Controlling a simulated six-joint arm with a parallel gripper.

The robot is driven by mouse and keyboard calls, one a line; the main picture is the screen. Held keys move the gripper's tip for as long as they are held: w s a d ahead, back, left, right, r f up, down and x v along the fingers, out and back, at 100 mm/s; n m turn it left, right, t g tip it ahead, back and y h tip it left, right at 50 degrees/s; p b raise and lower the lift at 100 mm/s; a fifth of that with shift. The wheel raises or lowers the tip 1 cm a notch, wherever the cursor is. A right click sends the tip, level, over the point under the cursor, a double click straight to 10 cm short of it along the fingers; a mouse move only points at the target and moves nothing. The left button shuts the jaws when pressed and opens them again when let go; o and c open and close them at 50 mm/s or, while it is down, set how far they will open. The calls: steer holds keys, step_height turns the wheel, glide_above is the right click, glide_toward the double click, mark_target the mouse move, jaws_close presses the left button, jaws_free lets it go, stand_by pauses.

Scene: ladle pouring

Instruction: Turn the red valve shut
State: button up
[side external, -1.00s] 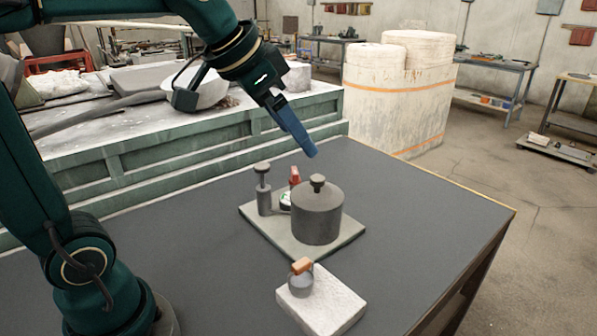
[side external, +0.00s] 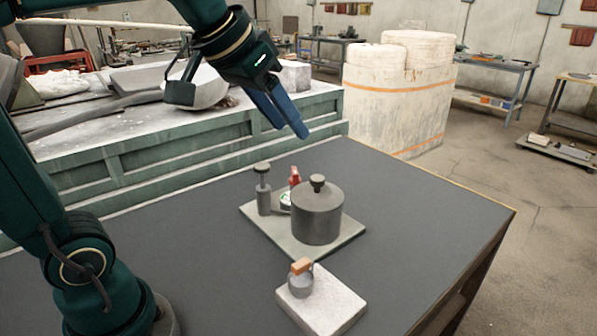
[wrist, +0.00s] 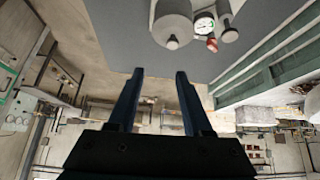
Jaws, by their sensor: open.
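The red valve (side external: 295,176) is small and stands on a flat plate (side external: 262,232), behind and left of a dark grey lidded pot. The pot partly hides it. In the wrist view the red valve (wrist: 212,45) is near the top, beside a round white gauge (wrist: 204,25). My gripper (side external: 291,131) has blue fingers and is in the air above and behind the valve, apart from everything. In the wrist view my gripper (wrist: 160,72) has its two fingers spread with nothing between them.
The grey pot (side external: 317,215) with a knob and a thin capped post (side external: 263,190) flank the valve. A small grey jug with an orange top (side external: 301,280) sits on a white block (side external: 340,305) in front. The dark tabletop (side external: 420,225) is clear to the right.

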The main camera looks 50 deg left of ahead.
steer(key=w+a+n+y, duration=0.1)
steer(key=w+a+n, duration=0.3)
steer(key=w+n, duration=0.15)
steer(key=n+g+y, duration=0.3)
steer(key=n+g, duration=0.1)
steer(key=n, duration=0.2)
glide_above(294, 170)
steer(key=s+d, duration=0.1)
steer(key=d, duration=0.3)
step_height(294, 170, down, 10)
steer(key=shift+m+g, duration=0.25)
steer(key=shift+g, duration=0.05)
steer(key=x, duration=0.3)
steer(key=s+x, duration=0.1)
steer(key=x, duration=0.7)
steer(key=shift+s+d+f, duration=0.15)
steer(key=shift+d+f, duration=0.05)
steer(key=shift+d, duration=0.1)
jaws_close()
